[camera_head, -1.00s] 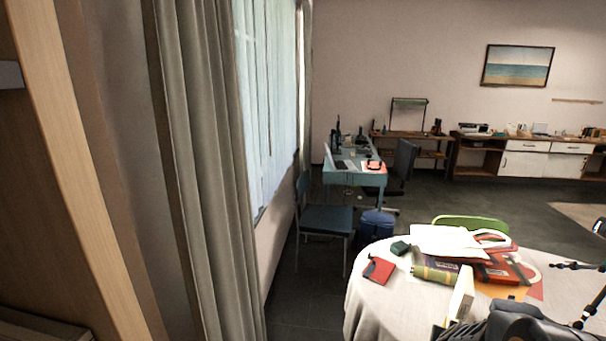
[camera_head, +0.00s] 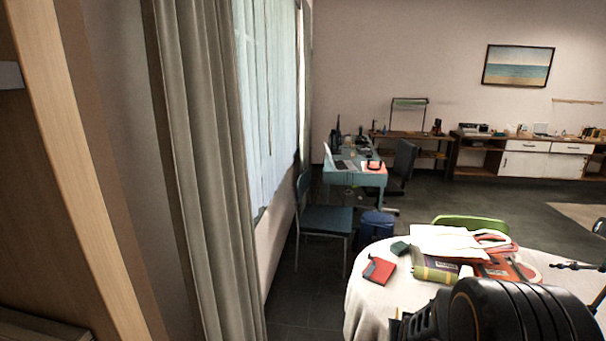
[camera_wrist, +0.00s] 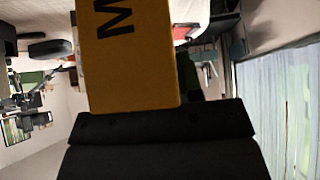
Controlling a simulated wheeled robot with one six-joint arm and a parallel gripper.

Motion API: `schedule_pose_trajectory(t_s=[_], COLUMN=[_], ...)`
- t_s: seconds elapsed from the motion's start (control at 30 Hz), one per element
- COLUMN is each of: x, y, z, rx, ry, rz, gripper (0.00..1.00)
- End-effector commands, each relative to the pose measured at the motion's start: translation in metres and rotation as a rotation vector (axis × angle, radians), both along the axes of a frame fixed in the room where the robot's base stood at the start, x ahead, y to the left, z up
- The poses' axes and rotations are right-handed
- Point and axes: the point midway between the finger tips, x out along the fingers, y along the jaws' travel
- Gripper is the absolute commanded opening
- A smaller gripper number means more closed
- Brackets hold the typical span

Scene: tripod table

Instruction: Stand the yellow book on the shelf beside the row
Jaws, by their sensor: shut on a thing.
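The yellow book (camera_wrist: 130,55), with a black letter on its cover, fills the upper middle of the wrist view. My gripper (camera_wrist: 165,118) is shut on one end of it, and the rest extends away from the jaws past the top of the frame. In the head view my black arm fills the lower right, and the held book cannot be made out there. A tall wooden upright (camera_head: 75,170) at the far left may be part of the shelf, but I cannot be sure. No row of books shows in it.
The round table (camera_head: 362,305) carries a red book (camera_head: 379,270), a dark green box (camera_head: 400,248), a thick striped book (camera_head: 436,268) and white papers (camera_head: 448,240). A grey curtain (camera_head: 205,170) hangs beside the upright. A blue chair (camera_head: 325,218) stands behind the table.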

Motion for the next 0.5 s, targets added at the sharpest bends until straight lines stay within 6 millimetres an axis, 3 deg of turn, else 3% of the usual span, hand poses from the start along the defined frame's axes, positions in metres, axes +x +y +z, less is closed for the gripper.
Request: schedule_pose_trajectory(t_s=[0.3, 0.5], x=[0.012, 0.008], y=[0.069, 0.095], z=[-0.042, -0.059], rx=[0.000, 0.001], ry=[0.001, -0.001], rz=[0.196, 0.256], gripper=[0.00, 0.00])
